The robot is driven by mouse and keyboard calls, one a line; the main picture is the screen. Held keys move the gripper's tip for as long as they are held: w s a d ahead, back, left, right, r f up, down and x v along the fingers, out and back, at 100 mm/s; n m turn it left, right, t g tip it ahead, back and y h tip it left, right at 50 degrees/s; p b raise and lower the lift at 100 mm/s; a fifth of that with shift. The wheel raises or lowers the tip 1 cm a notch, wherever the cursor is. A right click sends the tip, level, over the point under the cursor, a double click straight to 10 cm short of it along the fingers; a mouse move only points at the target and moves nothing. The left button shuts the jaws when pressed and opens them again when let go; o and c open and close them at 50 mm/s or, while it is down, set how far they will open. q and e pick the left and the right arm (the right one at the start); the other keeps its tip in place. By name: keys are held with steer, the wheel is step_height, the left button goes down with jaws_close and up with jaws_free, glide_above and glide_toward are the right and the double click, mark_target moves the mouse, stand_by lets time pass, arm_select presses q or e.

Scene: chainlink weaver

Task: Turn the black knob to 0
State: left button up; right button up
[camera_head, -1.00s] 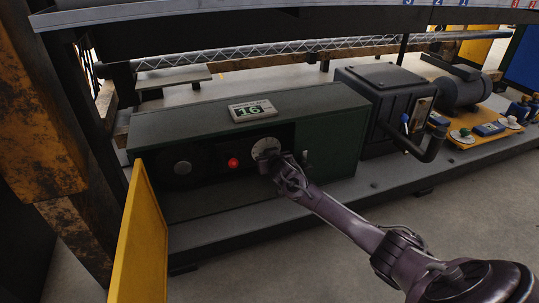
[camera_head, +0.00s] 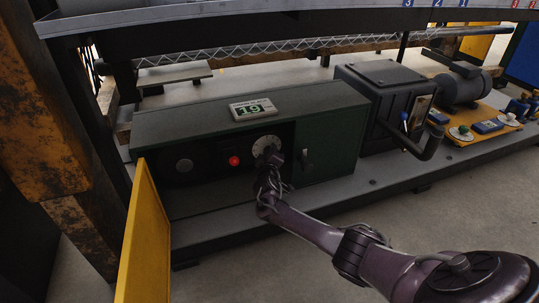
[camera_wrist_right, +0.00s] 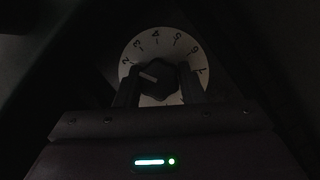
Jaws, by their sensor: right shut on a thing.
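The black knob (camera_wrist_right: 156,78) sits at the centre of a white round dial (camera_wrist_right: 165,42) with numbers from 2 to 7 showing. Its pale pointer line points left and slightly up, near the 2. The lower part of the dial is hidden by my gripper, and no 0 is visible. In the head view the dial (camera_head: 265,144) is on the green box's front, right of a red button. My right gripper (camera_head: 272,158) reaches it from below right; in the wrist view its fingers (camera_wrist_right: 160,88) are shut on the knob's two sides. My left gripper is not in view.
The green box (camera_head: 330,135) carries a small display (camera_head: 253,109) that seems to read 19. A red button (camera_head: 234,161) and a grey round part (camera_head: 184,166) are left of the dial. A yellow door panel (camera_head: 140,240) stands open at left. A black machine with a handle (camera_head: 425,145) is at right.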

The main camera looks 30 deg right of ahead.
steer(key=shift+f+n+t+h+b, duration=0.2)
steer(key=shift+n+t+h+b, duration=0.15)
steer(key=shift+n, duration=0.45)
steer(key=shift+n+t+h+b, duration=0.25)
steer(key=shift+n+b, duration=0.1)
steer(key=shift+n, duration=0.45)
steer(key=n+t+b, duration=0.1)
steer(key=n+b, duration=0.1)
steer(key=n, duration=0.2)
steer(key=shift+f+h, duration=0.1)
steer(key=shift+h, duration=0.3)
steer(key=shift+n+t+b, duration=1)
steer(key=shift+n+t, duration=0.1)
steer(key=shift+n, duration=1.2)
steer(key=o, duration=0.7)
steer(key=shift+n, duration=0.3)
